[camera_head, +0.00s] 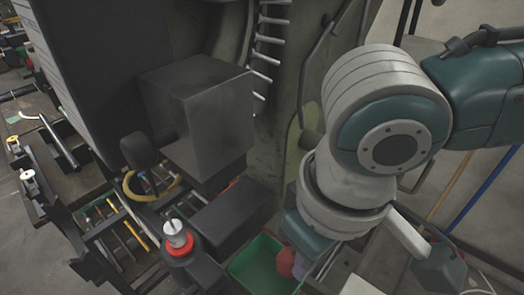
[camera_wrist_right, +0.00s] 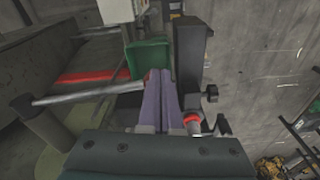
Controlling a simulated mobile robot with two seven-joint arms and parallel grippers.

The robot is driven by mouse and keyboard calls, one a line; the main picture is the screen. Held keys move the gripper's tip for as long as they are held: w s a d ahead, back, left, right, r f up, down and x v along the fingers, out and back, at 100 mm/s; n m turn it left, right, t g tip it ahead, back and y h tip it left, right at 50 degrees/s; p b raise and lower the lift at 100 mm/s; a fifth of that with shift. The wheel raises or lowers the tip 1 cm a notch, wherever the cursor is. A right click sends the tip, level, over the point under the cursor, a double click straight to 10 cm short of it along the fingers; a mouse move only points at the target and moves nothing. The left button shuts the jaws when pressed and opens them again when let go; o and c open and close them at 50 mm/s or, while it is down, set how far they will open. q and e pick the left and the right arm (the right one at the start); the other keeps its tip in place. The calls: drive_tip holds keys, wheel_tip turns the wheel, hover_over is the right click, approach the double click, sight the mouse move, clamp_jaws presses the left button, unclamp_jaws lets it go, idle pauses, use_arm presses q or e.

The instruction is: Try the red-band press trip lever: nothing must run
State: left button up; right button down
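The red-band press is the large dark machine; its red band (camera_wrist_right: 95,76) shows on the left in the wrist view. A pale rod, apparently the trip lever (camera_wrist_right: 85,95), runs from the left to a small red end (camera_wrist_right: 148,77). My right gripper (camera_wrist_right: 161,74) has purple fingers lying together, with the red end just left of their tips. Whether they touch is unclear. In the head view my right gripper (camera_head: 300,268) is low centre beside a red knob (camera_head: 285,262), partly hidden by my wrist. My left gripper is in neither view.
A rack of tools (camera_head: 118,240) is farther left.

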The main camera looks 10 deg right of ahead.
use_arm(q)
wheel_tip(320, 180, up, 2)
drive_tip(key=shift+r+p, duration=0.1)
drive_tip(key=shift+p, duration=0.25)
use_arm(e)
drive_tip(key=shift+s+d+r, duration=0.2)
drive_tip(key=shift+s+d, duration=0.15)
drive_tip(key=shift+s, duration=0.35)
drive_tip(key=shift+r, duration=0.15)
use_arm(q)
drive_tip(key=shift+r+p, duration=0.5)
drive_tip(key=shift+p, duration=0.1)
use_arm(e)
wheel_tip(320, 180, up, 10)
drive_tip(key=shift+s+d, duration=0.2)
drive_tip(key=shift+s, duration=0.25)
drive_tip(key=shift+f, duration=0.2)
